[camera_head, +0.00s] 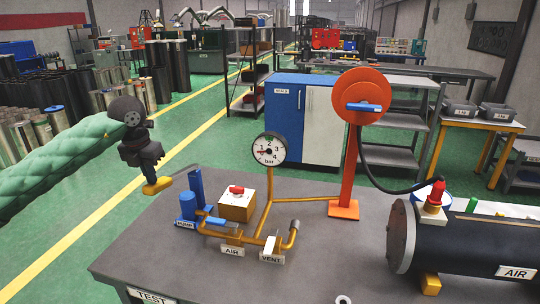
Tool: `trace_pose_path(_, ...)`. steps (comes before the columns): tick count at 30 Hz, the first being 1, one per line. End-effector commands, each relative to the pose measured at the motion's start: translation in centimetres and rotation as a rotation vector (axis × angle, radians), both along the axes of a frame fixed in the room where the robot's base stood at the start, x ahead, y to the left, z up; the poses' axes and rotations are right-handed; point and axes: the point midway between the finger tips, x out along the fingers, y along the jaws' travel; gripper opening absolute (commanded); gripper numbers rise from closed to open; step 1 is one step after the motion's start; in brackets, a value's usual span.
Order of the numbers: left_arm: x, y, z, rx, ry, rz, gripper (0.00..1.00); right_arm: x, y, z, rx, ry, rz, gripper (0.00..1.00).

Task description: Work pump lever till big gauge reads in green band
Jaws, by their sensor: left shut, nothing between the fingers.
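The big round gauge (269,149) stands on a yellow pipe above the bench, with a white face marked in bar. Its red needle points left, near the 1; I cannot make out a green band. The blue pump (187,207) with its label sits at the left of the bench, beside an upright blue part (196,184). A blue bar (209,219) lies low at its right; I cannot tell if it is the lever. My left gripper (157,186) is shut and empty, left of the pump and apart from it. My right gripper is out of view.
Yellow pipework carries labelled AIR (232,251) and VENT (271,258) fittings. A box with a red knob (237,205) stands behind it. A red hose reel post (345,190) and dark AIR cylinder (460,245) stand right. The bench's (180,265) front left is clear.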

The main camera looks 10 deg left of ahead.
Motion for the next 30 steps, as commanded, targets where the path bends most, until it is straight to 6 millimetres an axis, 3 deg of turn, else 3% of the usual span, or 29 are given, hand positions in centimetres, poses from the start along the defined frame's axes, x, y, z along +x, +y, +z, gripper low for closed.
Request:
trace_pose_path(15, -1.5, 0.1, -5.6, 0.000, 0.000, 0.000, 0.00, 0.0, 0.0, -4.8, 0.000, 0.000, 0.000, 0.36)
trace_pose_path(30, -1.7, 0.1, -6.4, 0.000, 0.001, 0.000, 0.00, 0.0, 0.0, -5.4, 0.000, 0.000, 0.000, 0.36)
